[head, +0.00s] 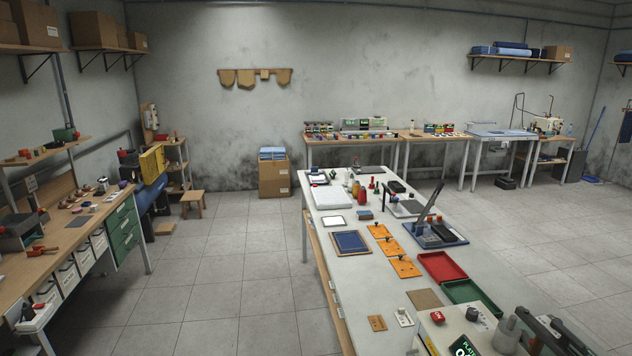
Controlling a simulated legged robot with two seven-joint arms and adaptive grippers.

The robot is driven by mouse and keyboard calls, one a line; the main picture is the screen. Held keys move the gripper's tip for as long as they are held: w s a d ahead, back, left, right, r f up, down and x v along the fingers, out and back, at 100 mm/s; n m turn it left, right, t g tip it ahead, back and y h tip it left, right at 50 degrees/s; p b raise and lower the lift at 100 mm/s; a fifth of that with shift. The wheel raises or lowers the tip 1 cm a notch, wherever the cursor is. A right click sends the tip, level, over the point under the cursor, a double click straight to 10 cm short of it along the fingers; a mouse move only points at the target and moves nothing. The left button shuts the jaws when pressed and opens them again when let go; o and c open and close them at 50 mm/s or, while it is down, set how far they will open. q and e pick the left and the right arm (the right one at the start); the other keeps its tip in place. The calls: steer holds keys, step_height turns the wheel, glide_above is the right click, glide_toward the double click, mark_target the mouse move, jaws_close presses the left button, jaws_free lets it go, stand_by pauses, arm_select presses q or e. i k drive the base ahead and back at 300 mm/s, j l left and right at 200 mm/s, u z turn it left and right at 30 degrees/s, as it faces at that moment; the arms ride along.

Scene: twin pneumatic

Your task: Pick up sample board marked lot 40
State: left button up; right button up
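No lot 40 marking is legible, so I cannot tell which piece is the sample board. Three flat orange boards lie in a row on the long white table: a far one (379,231), a middle one (391,247) and a near one (406,267). Each has small marks too small to read. A plain brown board (425,299) and a small brown plate (377,323) lie nearer to me. Neither of my grippers is in view.
A red tray (441,267) and a green tray (470,298) lie right of the orange boards. A dark blue panel (351,242) lies left of them. A machine with a display (463,346) fills the near end. Floor (215,290) left of the table is clear.

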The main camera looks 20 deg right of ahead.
mark_target(315, 176)
steer(key=i+j+u, duration=0.1)
steer(key=i+j, duration=0.35)
steer(key=i, duration=0.15)
steer(key=i+z, duration=0.1)
steer(key=i, duration=0.45)
steer(key=i+z, duration=0.1)
steer(key=i, duration=0.4)
steer(key=i+j+z, duration=0.15)
steer(key=i, duration=0.4)
steer(key=i+j+z, duration=0.1)
steer(key=i, duration=0.4)
steer(key=i+j, duration=0.1)
steer(key=i, duration=1)
steer(key=i+z, duration=0.15)
steer(key=i, duration=0.9)
steer(key=j, duration=0.1)
